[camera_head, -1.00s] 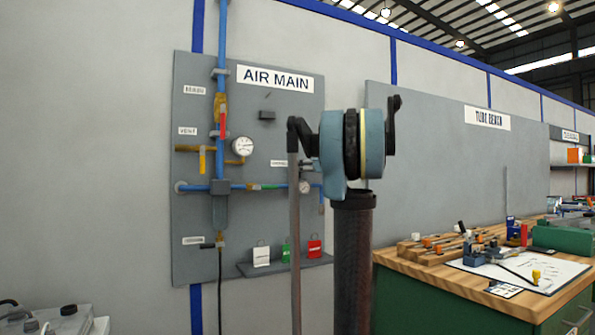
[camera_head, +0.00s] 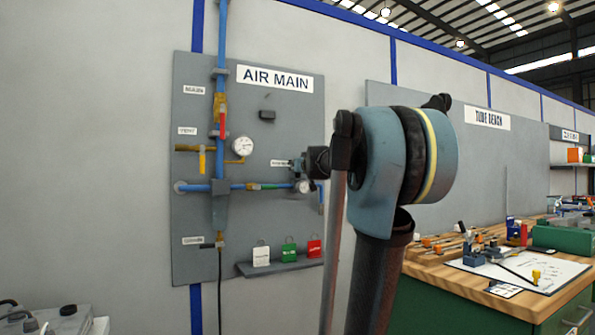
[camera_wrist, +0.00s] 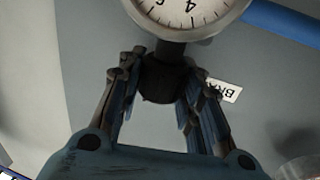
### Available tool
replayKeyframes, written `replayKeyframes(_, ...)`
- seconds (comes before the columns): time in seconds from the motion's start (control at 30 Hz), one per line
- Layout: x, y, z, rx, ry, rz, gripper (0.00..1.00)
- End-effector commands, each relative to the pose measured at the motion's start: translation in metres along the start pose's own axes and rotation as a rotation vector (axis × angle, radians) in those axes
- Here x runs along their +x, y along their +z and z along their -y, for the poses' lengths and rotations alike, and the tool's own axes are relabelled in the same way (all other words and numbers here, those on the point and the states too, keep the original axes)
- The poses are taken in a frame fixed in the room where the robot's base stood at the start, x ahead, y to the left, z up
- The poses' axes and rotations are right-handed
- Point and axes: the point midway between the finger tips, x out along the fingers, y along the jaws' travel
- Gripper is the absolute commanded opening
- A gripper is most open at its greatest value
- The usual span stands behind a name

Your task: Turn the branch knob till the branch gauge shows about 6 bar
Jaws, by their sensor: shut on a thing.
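The dark branch knob (camera_wrist: 162,82) sits between the fingers of my gripper (camera_wrist: 163,88) in the wrist view, and the fingers are shut on it. The white branch gauge (camera_wrist: 188,8) is just beyond the knob, upside down and cut off by the top edge. An upside-down 4 shows on its dial; its needle and reading cannot be made out. In the head view my gripper (camera_head: 298,164) is at the right side of the grey panel, and the small branch gauge (camera_head: 303,186) shows just below it, too small to read.
The AIR MAIN panel (camera_head: 262,215) carries blue pipes, a larger gauge (camera_head: 242,146), a red-handled valve (camera_head: 222,122) and a shelf (camera_head: 282,266) with several tags. A partly hidden branch label (camera_wrist: 224,90) is beside the knob. A wooden bench (camera_head: 480,275) stands at the right.

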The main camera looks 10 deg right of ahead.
Motion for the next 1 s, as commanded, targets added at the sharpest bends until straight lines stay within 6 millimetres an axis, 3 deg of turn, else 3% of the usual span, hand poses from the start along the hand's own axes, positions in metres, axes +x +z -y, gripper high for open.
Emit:
replayKeyframes(0.57, 0.0005, -0.0005, 0.0024, 0.000, 0.278, -0.003, 0.09)
replayKeyframes(1.0, 0.0014, 0.0002, 0.0028, 0.001, 0.596, -0.001, 0.09)
